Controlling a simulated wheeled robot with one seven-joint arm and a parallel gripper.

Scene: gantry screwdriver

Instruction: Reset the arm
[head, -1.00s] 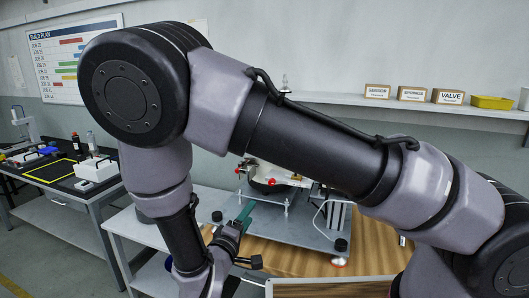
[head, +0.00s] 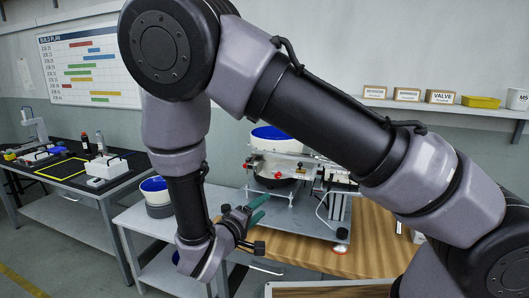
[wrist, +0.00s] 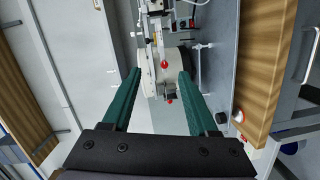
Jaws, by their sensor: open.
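My arm arches across the head view, with its elbow at the upper left and the forearm hanging down. My gripper (head: 256,208) is at the lower middle, its green fingers pointing at the gantry machine (head: 285,166). In the wrist view the two green fingers (wrist: 160,74) stand wide apart with nothing held between them. The machine, with red knobs and a grey base plate (wrist: 217,70), lies beyond the fingertips.
The machine stands on a wooden-topped table (head: 375,240). A lower white side table (head: 135,218) with a blue-rimmed bowl (head: 155,190) is beside my forearm. A black-topped bench (head: 65,172) is at the far left. A wall shelf (head: 440,107) holds labelled boxes and a yellow bin (head: 480,101).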

